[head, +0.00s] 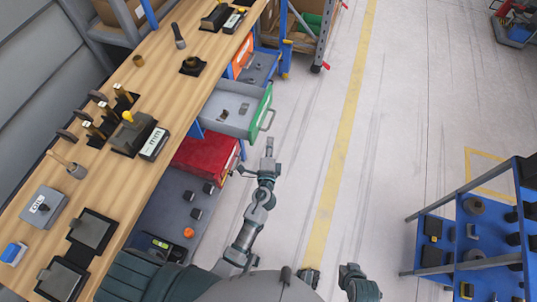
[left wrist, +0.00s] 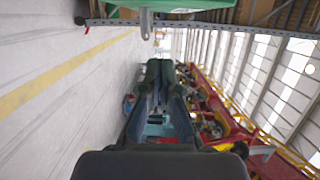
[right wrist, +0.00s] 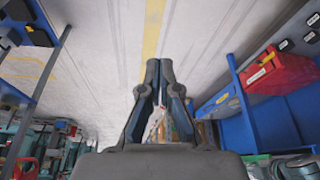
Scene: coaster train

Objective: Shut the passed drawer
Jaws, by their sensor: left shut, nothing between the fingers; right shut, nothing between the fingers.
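A drawer with a green front (head: 262,108) is pulled out from under the wooden bench in the head view. Its grey tray holds a few small dark parts, and a grey handle (head: 269,119) sticks out from the front. In the left wrist view, the green front (left wrist: 185,4) and its handle (left wrist: 146,22) show at the top edge. My left gripper (head: 269,146) is shut and empty, just below the handle in the head view and apart from it. Its fingers also show in the left wrist view (left wrist: 160,66). My right gripper (right wrist: 159,66) is shut and empty over open floor.
A drawer with an orange front (head: 243,54) stands out behind the green one. A red box (head: 205,157) and a grey lower shelf (head: 170,205) lie nearer. The wooden bench (head: 155,75) runs above. A blue cart (head: 470,235) stands at right; the floor between is clear.

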